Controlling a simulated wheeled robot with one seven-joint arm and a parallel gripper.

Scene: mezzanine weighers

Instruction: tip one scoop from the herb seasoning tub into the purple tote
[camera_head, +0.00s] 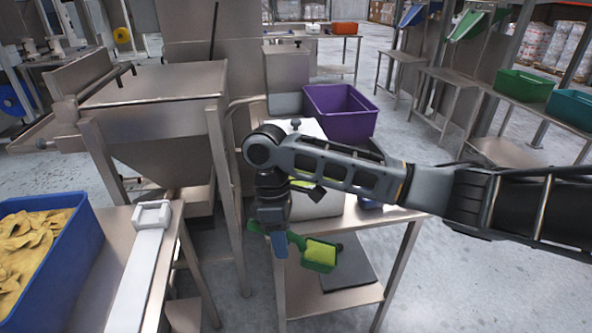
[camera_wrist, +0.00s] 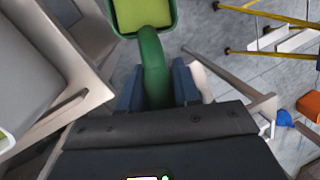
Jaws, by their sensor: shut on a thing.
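My gripper (camera_head: 280,243) is shut on the handle of a green scoop (camera_head: 305,262), in front of and below the tabletop edge. The wrist view shows my fingers (camera_wrist: 158,90) on both sides of the green handle (camera_wrist: 152,60). Yellow-green seasoning (camera_head: 321,251) fills the scoop bowl, which looks about level. A pale tub (camera_head: 320,207) stands on the steel table behind my arm. Yellow-green matter shows at its top, so it seems to be the herb seasoning tub; my arm hides much of it. The purple tote (camera_head: 340,118) stands farther back, beyond my arm, and looks empty.
A blue bin of yellow pieces (camera_head: 75,275) stands on the left table beside a white bar-shaped device (camera_head: 145,245). A steel hopper (camera_head: 150,110) stands behind. Green (camera_head: 523,84) and teal (camera_head: 571,110) bins sit on the right bench. Floor at right is clear.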

